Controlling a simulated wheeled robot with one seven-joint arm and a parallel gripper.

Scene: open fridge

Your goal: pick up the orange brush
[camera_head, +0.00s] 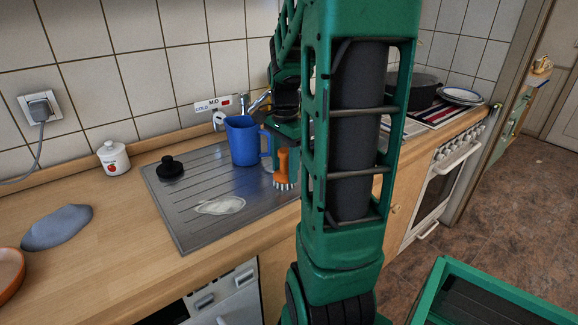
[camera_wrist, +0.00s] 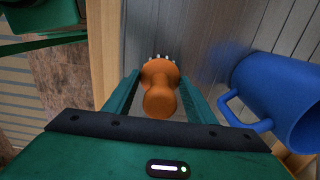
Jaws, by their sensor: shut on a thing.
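The orange brush (camera_head: 283,168) has pale bristles at its lower end. In the head view it is upright over the right part of the metal drainboard, close to the blue jug. In the wrist view the brush (camera_wrist: 160,88) sits between the two green fingers of my gripper (camera_wrist: 159,92), with its bristles pointing away from the camera. My gripper is shut on it. In the head view my arm hides most of the gripper. I cannot tell whether the bristles touch the drainboard.
A blue jug (camera_head: 243,140) stands just left of the brush; it is at the right in the wrist view (camera_wrist: 272,98). A white jar (camera_head: 113,158) stands farther left.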

